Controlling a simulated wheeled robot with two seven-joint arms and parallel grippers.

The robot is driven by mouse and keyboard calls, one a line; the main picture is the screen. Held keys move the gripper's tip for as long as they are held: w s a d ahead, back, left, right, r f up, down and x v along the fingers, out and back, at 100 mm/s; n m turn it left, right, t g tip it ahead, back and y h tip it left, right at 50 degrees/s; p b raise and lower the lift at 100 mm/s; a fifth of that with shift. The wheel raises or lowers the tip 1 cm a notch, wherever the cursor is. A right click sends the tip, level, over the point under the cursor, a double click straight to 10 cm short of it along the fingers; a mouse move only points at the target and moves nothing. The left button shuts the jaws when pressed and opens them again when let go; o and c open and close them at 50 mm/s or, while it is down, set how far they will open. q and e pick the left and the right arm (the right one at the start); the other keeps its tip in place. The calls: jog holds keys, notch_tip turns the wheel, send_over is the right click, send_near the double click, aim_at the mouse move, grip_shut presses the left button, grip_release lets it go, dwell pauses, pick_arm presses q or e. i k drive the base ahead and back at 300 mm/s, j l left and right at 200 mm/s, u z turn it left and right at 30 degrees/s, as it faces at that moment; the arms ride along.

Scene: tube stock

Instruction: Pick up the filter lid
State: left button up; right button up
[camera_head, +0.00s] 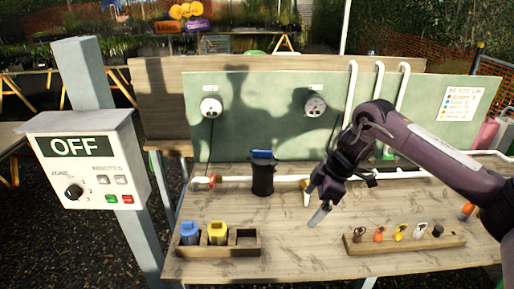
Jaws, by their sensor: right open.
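A black cylindrical filter (262,180) stands upright on the bench at the pipe line. A blue piece (263,154) shows on its top; I take this to be the filter lid, but it is too small to make out clearly. My right gripper (321,207) is open, to the right of the filter and apart from it, above the bench. Its fingers point down and hold nothing that I can see. Part of the white pipe behind it is hidden by my right arm. My left gripper is not in view.
A wooden tray (250,251) at front left holds a blue and a yellow piece beside an empty slot. A wooden rack (352,247) with several small coloured parts is at front right. A white pipe (232,179) crosses the bench. A control box (88,160) reads OFF.

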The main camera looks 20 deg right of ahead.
aim_at(262, 158)
jog(key=i, duration=1.15)
